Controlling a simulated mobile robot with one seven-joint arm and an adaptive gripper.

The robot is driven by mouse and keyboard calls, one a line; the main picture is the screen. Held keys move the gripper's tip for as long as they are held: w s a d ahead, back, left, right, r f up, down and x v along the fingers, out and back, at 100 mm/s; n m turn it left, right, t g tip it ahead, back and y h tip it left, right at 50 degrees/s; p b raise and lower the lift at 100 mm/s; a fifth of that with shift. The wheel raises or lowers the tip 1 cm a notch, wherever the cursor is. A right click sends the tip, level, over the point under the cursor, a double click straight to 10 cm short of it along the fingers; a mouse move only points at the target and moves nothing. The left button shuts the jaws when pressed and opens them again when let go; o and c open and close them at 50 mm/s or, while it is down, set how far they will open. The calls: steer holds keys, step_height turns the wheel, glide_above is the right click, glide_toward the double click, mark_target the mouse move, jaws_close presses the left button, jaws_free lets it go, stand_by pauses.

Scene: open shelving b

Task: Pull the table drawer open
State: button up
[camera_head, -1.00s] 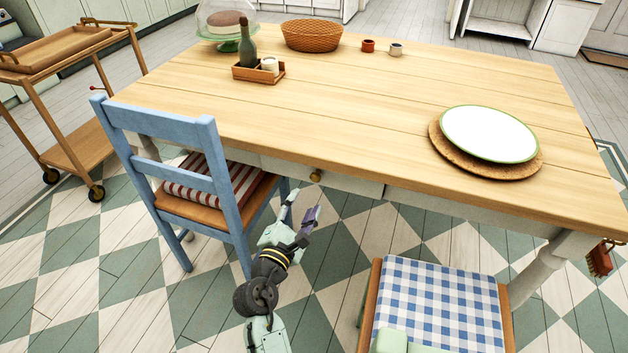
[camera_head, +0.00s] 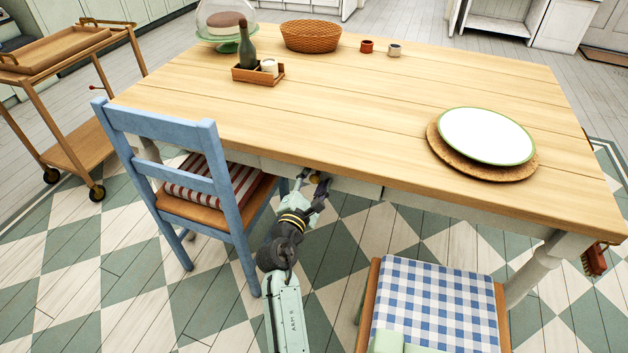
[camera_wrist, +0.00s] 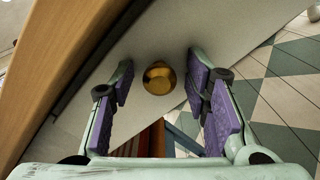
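The table drawer (camera_wrist: 150,38) has a pale front under the edge of the wooden table (camera_head: 330,120). Its round brass knob (camera_wrist: 159,78) shows between my fingers in the wrist view, and in the head view the knob (camera_head: 315,178) is partly covered by my gripper. My gripper (camera_wrist: 161,95) is open, with a purple-padded finger on each side of the knob and a gap on both sides. In the head view my gripper (camera_head: 313,182) is right at the drawer front. The drawer front looks flush with the table's frame.
A blue chair (camera_head: 228,190) with a striped cushion stands close left of my arm. A chair with a checked cushion (camera_head: 440,305) stands to the right. A plate (camera_head: 487,135), a basket (camera_head: 311,36) and a bottle tray (camera_head: 245,73) are on the table.

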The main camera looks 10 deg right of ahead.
jaws_close()
stand_by(0.3)
stand_by(0.4)
